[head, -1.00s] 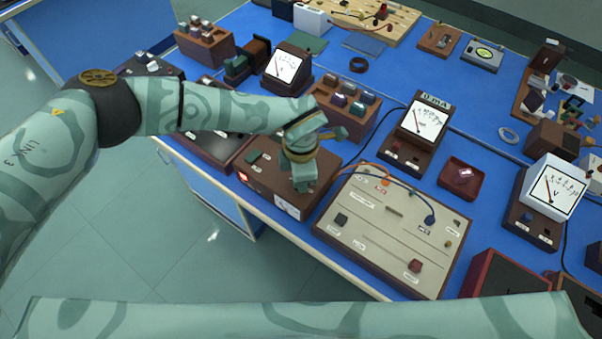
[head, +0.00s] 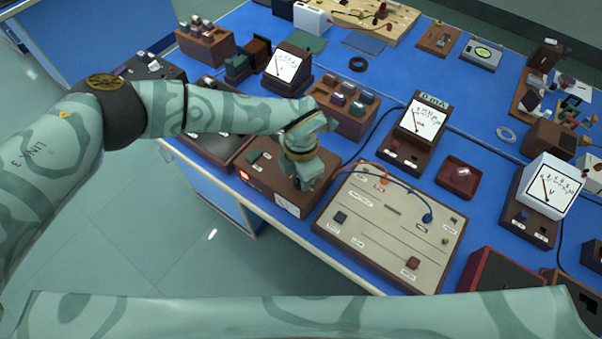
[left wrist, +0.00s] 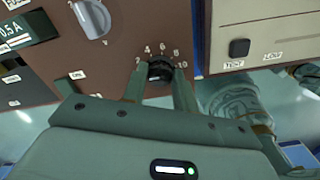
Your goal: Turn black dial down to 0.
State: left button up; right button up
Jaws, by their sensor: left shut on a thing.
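The black dial (left wrist: 160,71) sits on the brown top of a box, inside a printed scale where 2, 4, 6, 8 and 10 can be read. My left gripper (left wrist: 160,82) has one finger on each side of the dial and is shut on it. The dial's pointer mark cannot be made out. In the head view, my left gripper (head: 305,186) points down onto the brown box (head: 265,179) at the front edge of the blue bench and hides the dial there. My right gripper is out of view.
A grey knob (left wrist: 91,18) and a 0.5 A label are on the same box in the left wrist view. A beige panel (head: 345,245) with wires stands close to the right. A rack of coloured blocks (head: 350,119) stands just behind.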

pick_arm(q)
jog(key=o, duration=1)
jog(key=shift+c, duration=0.2)
notch_tip(320, 180, up, 16)
jog(key=p, duration=0.1)
jog(key=shift+r, duration=0.15)
